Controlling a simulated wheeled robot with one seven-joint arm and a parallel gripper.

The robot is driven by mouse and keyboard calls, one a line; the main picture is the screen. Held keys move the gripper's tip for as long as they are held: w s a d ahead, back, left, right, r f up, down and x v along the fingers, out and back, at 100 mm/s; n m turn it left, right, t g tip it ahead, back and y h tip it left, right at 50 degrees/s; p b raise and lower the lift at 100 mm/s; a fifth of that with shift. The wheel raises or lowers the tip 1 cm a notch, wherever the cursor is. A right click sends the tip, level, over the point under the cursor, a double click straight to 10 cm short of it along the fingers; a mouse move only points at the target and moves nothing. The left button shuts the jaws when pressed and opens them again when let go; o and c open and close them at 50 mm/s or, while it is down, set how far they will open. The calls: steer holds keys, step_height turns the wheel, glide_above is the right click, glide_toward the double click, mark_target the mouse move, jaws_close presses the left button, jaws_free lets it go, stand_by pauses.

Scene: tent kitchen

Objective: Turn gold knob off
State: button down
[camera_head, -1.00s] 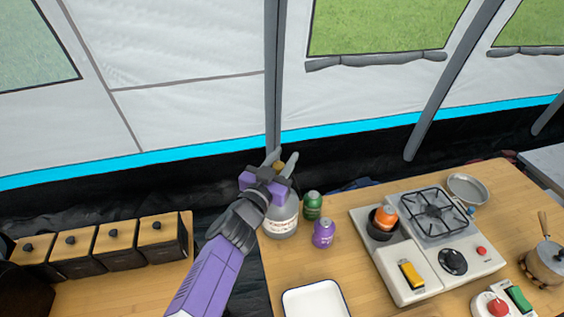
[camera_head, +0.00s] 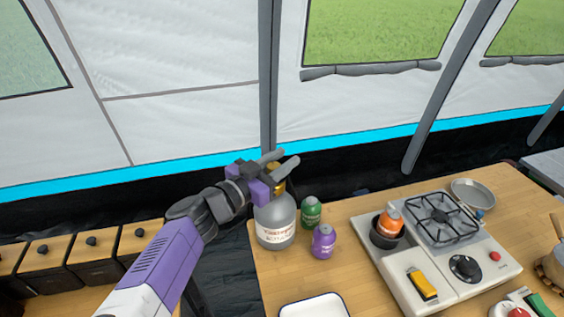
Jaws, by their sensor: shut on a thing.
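The gold knob (camera_head: 278,183) sits on top of a grey gas bottle (camera_head: 275,225) at the table's back left corner. The bottle stands upright with a white label. My gripper (camera_head: 277,168) is at the top of the bottle, with its two grey fingers pointing right, one on the far side and one on the near side of the knob. It is shut on the knob. The fingers hide part of the knob, so its exact turn cannot be read.
A green canister (camera_head: 311,212) and a purple canister (camera_head: 323,241) stand close right of the bottle. A stove (camera_head: 466,288) with an orange canister (camera_head: 390,223) is further right. A white tray (camera_head: 314,307) lies in front. Dark boxes (camera_head: 60,270) stand at left.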

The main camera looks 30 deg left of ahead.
mark_target(268, 169)
steer(key=shift+a, duration=0.1)
steer(key=c, duration=1)
jaws_free()
steer(key=shift+c, duration=0.2)
steer(key=shift+s+a, duration=0.25)
steer(key=shift+s, duration=1.7)
steer(key=shift+s+a, duration=0.2)
steer(key=shift+s, duration=1.7)
